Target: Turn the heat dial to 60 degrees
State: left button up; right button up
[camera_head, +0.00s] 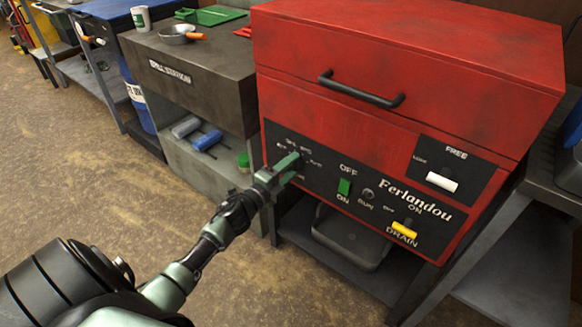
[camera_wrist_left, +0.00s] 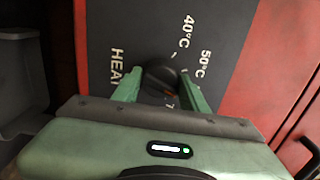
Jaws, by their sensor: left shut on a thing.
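The heat dial (camera_wrist_left: 160,76) is a round black knob on the dark panel of the red machine (camera_head: 400,70). In the left wrist view, the labels 40°C, 50°C and HEAT show around it, and a further label is mostly hidden by my gripper. An orange mark shows low on the knob. My left gripper (camera_wrist_left: 158,88) has its green fingers on either side of the dial and is shut on it. In the head view my left gripper (camera_head: 290,163) reaches the panel's left part and covers the dial. My right gripper is not in view.
On the same panel are a green OFF/ON switch (camera_head: 344,188), a yellow DRAIN switch (camera_head: 405,230) and a white FREE switch (camera_head: 441,182). A black handle (camera_head: 361,90) juts from the lid. A grey station (camera_head: 190,60) stands to the left.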

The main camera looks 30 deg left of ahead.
pick_arm(q)
jog(key=o, duration=1.4)
jog(key=shift+c, duration=0.2)
jog(key=shift+s, duration=0.35)
jog(key=s, duration=0.7)
jog(key=shift+a+p, duration=0.3)
jog(key=shift+p, duration=0.1)
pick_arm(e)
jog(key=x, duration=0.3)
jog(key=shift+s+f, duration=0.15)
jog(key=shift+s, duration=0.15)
